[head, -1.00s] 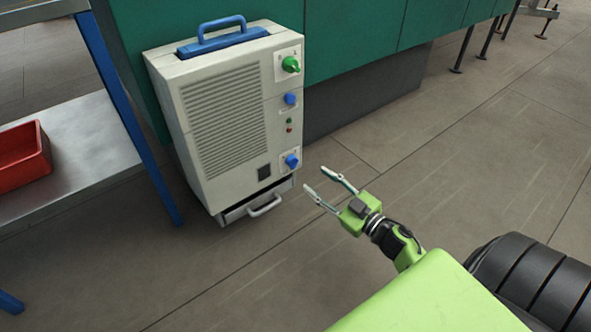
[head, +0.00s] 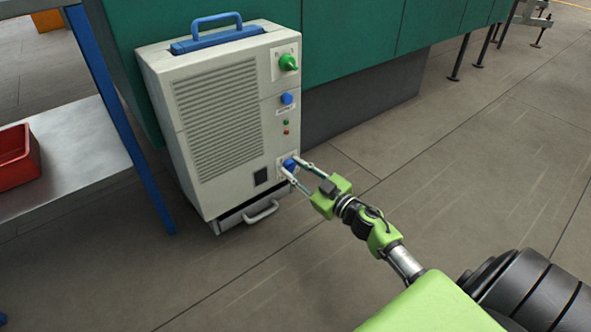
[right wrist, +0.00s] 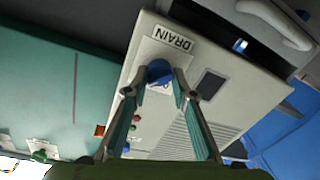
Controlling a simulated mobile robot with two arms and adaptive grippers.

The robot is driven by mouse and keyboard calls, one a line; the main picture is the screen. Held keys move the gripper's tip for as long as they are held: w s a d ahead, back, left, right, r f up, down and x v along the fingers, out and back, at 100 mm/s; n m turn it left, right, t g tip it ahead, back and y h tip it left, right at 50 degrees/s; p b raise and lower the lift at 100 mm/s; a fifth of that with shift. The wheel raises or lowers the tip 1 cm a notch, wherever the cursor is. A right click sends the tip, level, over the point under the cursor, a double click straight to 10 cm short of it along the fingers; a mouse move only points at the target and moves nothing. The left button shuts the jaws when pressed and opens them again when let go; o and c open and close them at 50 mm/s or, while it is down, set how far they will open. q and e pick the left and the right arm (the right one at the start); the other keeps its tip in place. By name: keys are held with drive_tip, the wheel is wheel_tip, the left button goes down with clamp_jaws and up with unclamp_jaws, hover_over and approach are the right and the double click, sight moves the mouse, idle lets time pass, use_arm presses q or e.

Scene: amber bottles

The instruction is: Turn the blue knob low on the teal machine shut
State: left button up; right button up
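The low blue knob (head: 290,165) sits near the bottom right of the front of a pale grey cabinet (head: 180,130), which stands against a teal body (head: 350,45). In the right wrist view the knob (right wrist: 159,72) is beside a plate (right wrist: 172,38) reading "DRAIN". My right gripper (head: 289,164) is at the knob, one finger on each side. Its fingers (right wrist: 160,78) look open around the knob; I cannot tell whether they touch it. The knob's pointer direction is unclear behind the fingers. My left gripper is not in view.
Above are another blue knob (head: 287,98), a green knob (head: 288,62) and small green and red lights. A drawer handle (head: 261,212) juts out below. A blue-legged metal table (head: 75,140) with a red bin (head: 18,158) stands left.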

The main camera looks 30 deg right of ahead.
drive_tip(key=shift+c, duration=0.9)
